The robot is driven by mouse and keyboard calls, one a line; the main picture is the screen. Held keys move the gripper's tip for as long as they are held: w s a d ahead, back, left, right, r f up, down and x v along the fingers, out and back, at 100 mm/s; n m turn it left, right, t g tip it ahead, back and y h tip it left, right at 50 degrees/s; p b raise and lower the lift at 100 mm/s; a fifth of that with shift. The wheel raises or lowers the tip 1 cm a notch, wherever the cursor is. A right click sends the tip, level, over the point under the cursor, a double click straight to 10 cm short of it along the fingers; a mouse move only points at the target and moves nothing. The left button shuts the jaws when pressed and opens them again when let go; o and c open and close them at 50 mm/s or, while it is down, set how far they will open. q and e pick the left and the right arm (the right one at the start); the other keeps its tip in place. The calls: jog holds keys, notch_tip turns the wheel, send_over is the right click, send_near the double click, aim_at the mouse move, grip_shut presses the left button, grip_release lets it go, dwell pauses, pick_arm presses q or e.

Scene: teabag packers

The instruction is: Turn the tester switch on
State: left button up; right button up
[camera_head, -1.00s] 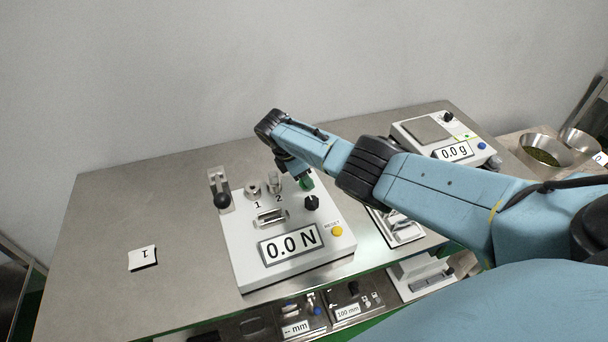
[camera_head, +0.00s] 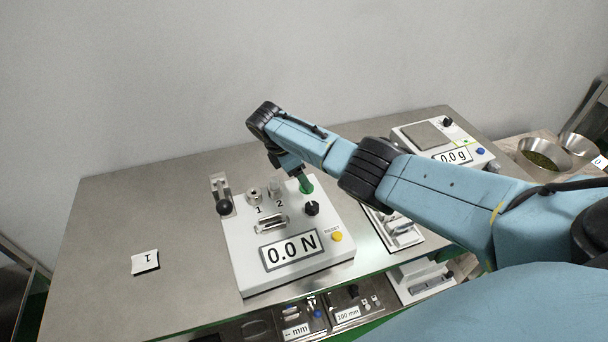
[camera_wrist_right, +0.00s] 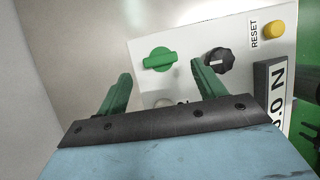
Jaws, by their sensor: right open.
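The tester (camera_head: 240,250) is a white box on the steel table, with a display reading 0.0 N. Its green switch (camera_wrist_right: 159,60) shows in the right wrist view beside the black knob (camera_wrist_right: 219,62), with its bar lying roughly across the picture. My right gripper (camera_wrist_right: 161,72) is open and empty. Its two green fingers stand apart, one towards each side of the switch in the picture, and do not appear to touch it. In the head view the right arm reaches over the tester's back edge, and a green part shows beside the wrist. My left gripper is out of view.
A yellow reset button (camera_head: 337,237) and a lever with a black ball (camera_head: 224,207) are on the tester. A scale (camera_head: 412,140) reading 0.0 g stands to the right. A white card (camera_head: 145,262) lies left. The table's left side is otherwise clear.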

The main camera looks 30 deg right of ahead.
jog(key=p+v, duration=0.1)
jog(key=v, duration=0.7)
jog(key=shift+r, duration=0.45)
jog(key=shift+a, duration=0.1)
